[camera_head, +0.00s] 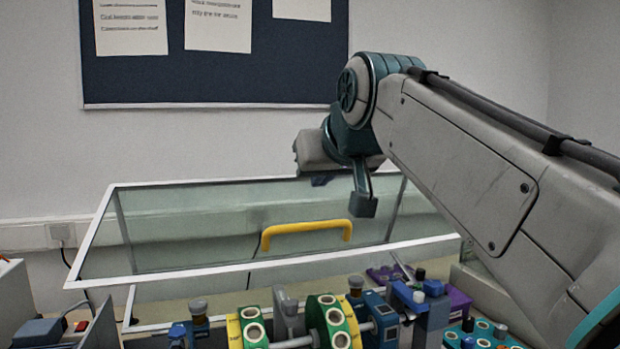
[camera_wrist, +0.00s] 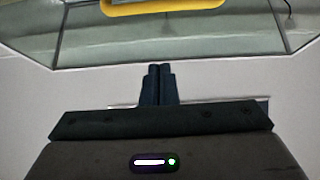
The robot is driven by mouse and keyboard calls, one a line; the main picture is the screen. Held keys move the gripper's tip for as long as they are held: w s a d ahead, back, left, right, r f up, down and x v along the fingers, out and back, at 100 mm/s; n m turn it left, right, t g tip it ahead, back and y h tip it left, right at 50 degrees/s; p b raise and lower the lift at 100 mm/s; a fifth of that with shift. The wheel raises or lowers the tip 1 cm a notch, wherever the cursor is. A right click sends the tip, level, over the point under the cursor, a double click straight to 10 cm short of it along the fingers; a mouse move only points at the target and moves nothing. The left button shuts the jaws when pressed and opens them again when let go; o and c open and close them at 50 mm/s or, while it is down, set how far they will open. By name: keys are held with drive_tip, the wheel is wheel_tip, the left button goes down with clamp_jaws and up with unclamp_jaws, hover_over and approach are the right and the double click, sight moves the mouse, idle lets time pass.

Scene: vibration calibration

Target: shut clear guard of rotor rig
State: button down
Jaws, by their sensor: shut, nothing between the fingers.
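The clear guard (camera_head: 175,272) has a white frame and stands raised and tilted behind the rotor rig. The rotor rig's green and yellow discs (camera_head: 336,322) sit uncovered in front on a shaft. My gripper (camera_head: 321,181) is beside the guard's far upper edge, above and behind the handle. In the wrist view its dark fingers (camera_wrist: 160,72) are together and empty, apart from the handle. Whether they touch the panel cannot be told.
Blue blocks and knobs (camera_head: 432,300) crowd the right front of the rig. A board of colored sockets (camera_head: 482,335) lies at the lower right. A blue-grey device (camera_head: 40,332) stands at the lower left. A wall with a dark notice board (camera_head: 215,80) is behind.

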drive_tip(key=w+d+r+g+p, duration=0.1)
drive_tip(key=w+r+g+p, duration=0.25)
drive_tip(key=p, duration=0.25)
drive_tip(key=g+h+p, duration=0.1)
drive_tip(key=g+p, duration=0.2)
drive_tip(key=p, duration=0.1)
hover_over(321, 232)
drive_tip(key=shift+t, duration=0.25)
drive_tip(key=f, duration=1)
drive_tip(key=shift+w+a, duration=0.15)
drive_tip(key=shift+w, duration=0.2)
drive_tip(key=s, duration=0.3)
drive_tip(key=shift+d+f+b, duration=0.15)
drive_tip(key=shift+d+b, duration=0.15)
drive_tip(key=shift+d, duration=0.05)
drive_tip(key=shift+s+d+f, duration=0.1)
drive_tip(key=shift+s+f, duration=0.05)
drive_tip(key=shift+s, duration=0.1)
drive_tip(key=shift+f, duration=0.1)
